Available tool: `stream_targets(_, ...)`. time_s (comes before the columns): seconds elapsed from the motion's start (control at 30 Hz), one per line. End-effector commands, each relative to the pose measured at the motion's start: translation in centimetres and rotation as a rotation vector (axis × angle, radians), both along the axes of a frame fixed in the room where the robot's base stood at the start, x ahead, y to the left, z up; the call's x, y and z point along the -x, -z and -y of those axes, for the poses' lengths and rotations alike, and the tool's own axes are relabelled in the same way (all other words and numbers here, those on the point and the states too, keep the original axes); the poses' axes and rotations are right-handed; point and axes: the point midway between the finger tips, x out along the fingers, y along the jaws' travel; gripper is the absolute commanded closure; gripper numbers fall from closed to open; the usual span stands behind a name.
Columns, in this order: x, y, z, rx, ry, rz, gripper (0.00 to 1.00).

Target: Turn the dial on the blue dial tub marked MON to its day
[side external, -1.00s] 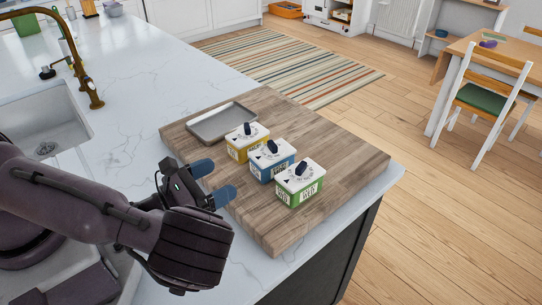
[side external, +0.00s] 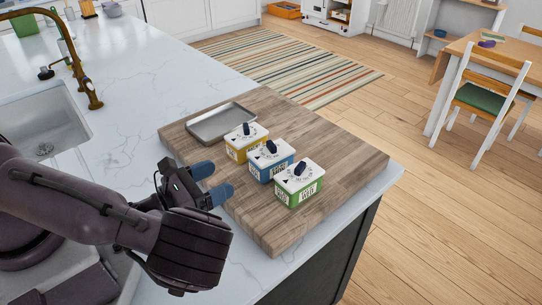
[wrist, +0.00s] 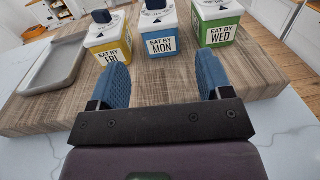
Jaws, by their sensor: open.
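The blue dial tub (side external: 270,161) stands upright on the wooden board, in the middle of a row of three tubs. It has a white lid with a dark dial knob (side external: 271,147) on top. In the wrist view the blue tub (wrist: 160,32) shows a label reading EAT BY MON, and its knob is partly cut off at the top edge. The dial's exact setting is too small to read. My gripper (side external: 219,182) is open and empty, near the board's left edge. In the wrist view my gripper (wrist: 157,83) points towards the blue tub, apart from it.
A yellow tub (side external: 245,143) marked FRI and a green tub (side external: 298,183) marked WED stand close on either side. A grey tray (side external: 221,122) lies behind on the board (side external: 345,158). A sink with a brass tap (side external: 85,75) is at the left.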

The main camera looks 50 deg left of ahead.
Motion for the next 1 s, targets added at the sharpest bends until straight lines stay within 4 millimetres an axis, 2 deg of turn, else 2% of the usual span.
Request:
stream_targets(0.17, -0.5, -0.6, -0.4, 0.001, 0.002, 0.002, 0.28)
stream_targets(0.27, -1.9, -0.6, -0.3, 0.004, 0.001, 0.004, 0.28)
stream_targets(0.5, -6.3, -0.6, 0.1, 0.003, 0.001, 0.004, 0.28)
stream_targets(0.77, -8.4, -0.5, 0.3, 0.0, 0.001, 0.001, 0.28)
stream_targets(1.0, -11.8, -0.4, 0.6, 0.002, 0.0, 0.002, 0.28)
